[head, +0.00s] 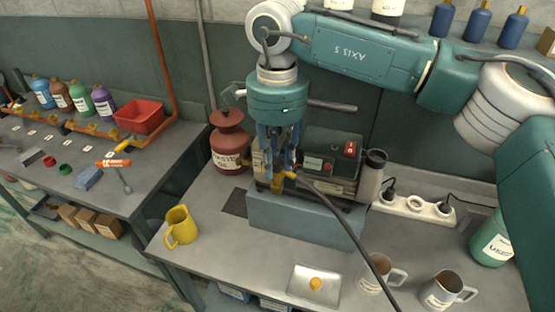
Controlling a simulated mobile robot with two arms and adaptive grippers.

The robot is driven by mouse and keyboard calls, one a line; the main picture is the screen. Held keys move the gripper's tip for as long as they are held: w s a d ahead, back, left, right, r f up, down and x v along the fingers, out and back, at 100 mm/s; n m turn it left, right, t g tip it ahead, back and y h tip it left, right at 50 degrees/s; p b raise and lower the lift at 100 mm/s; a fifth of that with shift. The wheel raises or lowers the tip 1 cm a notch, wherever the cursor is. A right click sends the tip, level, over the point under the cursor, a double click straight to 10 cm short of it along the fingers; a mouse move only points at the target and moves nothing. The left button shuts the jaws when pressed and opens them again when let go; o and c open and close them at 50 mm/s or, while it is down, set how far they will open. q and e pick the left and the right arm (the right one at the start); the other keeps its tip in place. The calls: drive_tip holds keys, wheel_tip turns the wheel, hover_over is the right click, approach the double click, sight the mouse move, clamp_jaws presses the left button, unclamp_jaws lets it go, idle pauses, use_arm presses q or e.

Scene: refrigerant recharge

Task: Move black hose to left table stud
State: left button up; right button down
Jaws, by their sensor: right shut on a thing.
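My right gripper (277,184) points down over the machine on the near table, and its fingers are shut on the yellow end fitting of the black hose. The black hose (345,218) runs from there down and right, past the table's front edge. Whether the fitting still touches the machine (330,168) is hard to tell. The left table (150,168) carries several small yellow studs or fittings (91,128) towards its back; which one is the left table stud is unclear. My left gripper is not in view.
A red waste-oil can (228,148) stands left of the machine and a yellow jug (180,225) nearer the front. A tray (303,287) and metal mugs (446,290) are at the front. The left table holds bottles, a red bin (138,117) and an orange pipe (163,60).

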drive_tip(key=shift+s+a+f+n, duration=0.1)
drive_tip(key=shift+n, duration=1.4)
drive_tip(key=n, duration=0.3)
drive_tip(key=shift+n+p, duration=0.3)
drive_tip(key=shift+p, duration=0.05)
